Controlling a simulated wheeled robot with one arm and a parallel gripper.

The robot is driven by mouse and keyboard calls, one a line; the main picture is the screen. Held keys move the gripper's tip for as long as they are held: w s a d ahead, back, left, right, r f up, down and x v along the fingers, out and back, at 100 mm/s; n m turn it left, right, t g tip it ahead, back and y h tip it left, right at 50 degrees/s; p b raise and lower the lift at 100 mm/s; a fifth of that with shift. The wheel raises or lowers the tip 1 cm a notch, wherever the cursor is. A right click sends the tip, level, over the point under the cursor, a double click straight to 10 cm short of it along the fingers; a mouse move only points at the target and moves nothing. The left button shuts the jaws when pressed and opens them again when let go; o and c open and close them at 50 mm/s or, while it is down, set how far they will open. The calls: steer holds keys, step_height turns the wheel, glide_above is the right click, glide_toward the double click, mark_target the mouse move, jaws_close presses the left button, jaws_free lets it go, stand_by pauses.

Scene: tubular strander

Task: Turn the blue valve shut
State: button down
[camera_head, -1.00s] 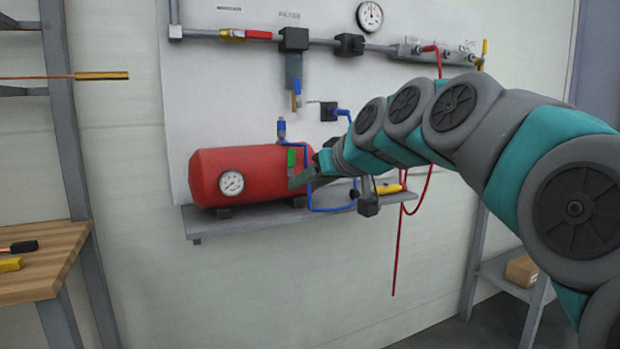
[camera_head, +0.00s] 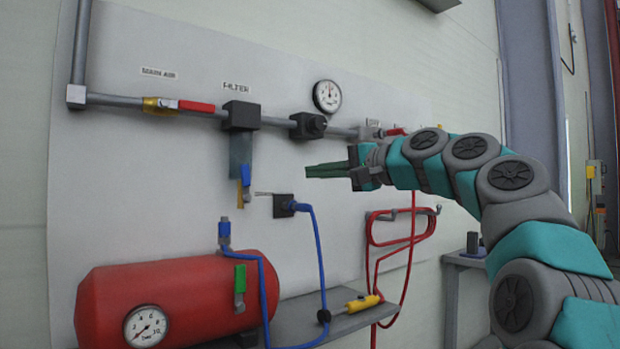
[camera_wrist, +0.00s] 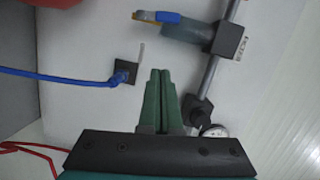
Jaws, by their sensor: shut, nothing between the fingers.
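The blue valve handle (camera_head: 246,176) hangs at the bottom of the grey filter bowl (camera_head: 240,150), beside a brass outlet. In the head view it points roughly up and down, along the outlet. In the wrist view the blue handle (camera_wrist: 168,17) shows at the top, at the end of the filter. My gripper (camera_head: 308,170) is to the right of the valve in the head view, its green fingers pointing left. The fingers (camera_wrist: 160,73) are together, with nothing between them, and apart from the valve.
A black socket (camera_head: 284,206) with a blue hose is on the panel between valve and gripper. A red tank (camera_head: 185,297) with a green-handled valve (camera_head: 240,284) sits below. A red-handled valve (camera_head: 196,106) is on the pipe above. A coiled red hose (camera_head: 400,228) hangs at right.

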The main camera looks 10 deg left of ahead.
mark_target(246, 184)
steer(key=shift+w+a+f+p, duration=0.1)
steer(key=shift+w+a+p, duration=0.15)
steer(key=shift+a, duration=1.65)
steer(key=shift+w+a+f+p, duration=0.1)
steer(key=shift+w+a, duration=0.1)
steer(key=shift+a, duration=1.75)
steer(key=shift+w+a+f+p, duration=0.1)
steer(key=shift+w+a+p, duration=0.15)
steer(key=shift+a, duration=1.65)
steer(key=shift+r, duration=0.1)
